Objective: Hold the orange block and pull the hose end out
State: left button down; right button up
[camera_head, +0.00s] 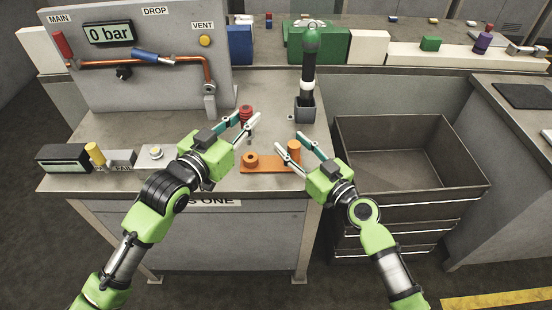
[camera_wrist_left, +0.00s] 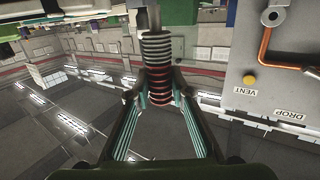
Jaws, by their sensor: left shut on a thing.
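My left gripper (camera_head: 247,118) is shut on a red ribbed piece (camera_head: 246,110), which looks like the hose end. In the left wrist view this piece is a ribbed cylinder (camera_wrist_left: 157,82), red between the fingertips and grey above. The orange block (camera_head: 264,167) lies on the bench, to the right of and below the left gripper in the head view. It has a round ring at its left end and an upright orange post (camera_head: 294,147) at its right end. My right gripper (camera_head: 288,140) is open, its fingers on either side of the post; contact cannot be told.
A grey panel (camera_head: 180,25) with a gauge and copper pipe stands behind left. A dark post with a green top (camera_head: 308,75) stands in a holder behind the block. A small meter (camera_head: 63,158) sits at the left edge. An open grey bin (camera_head: 478,186) is right of the bench.

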jog(key=v, duration=1.2)
dwell(0.3)
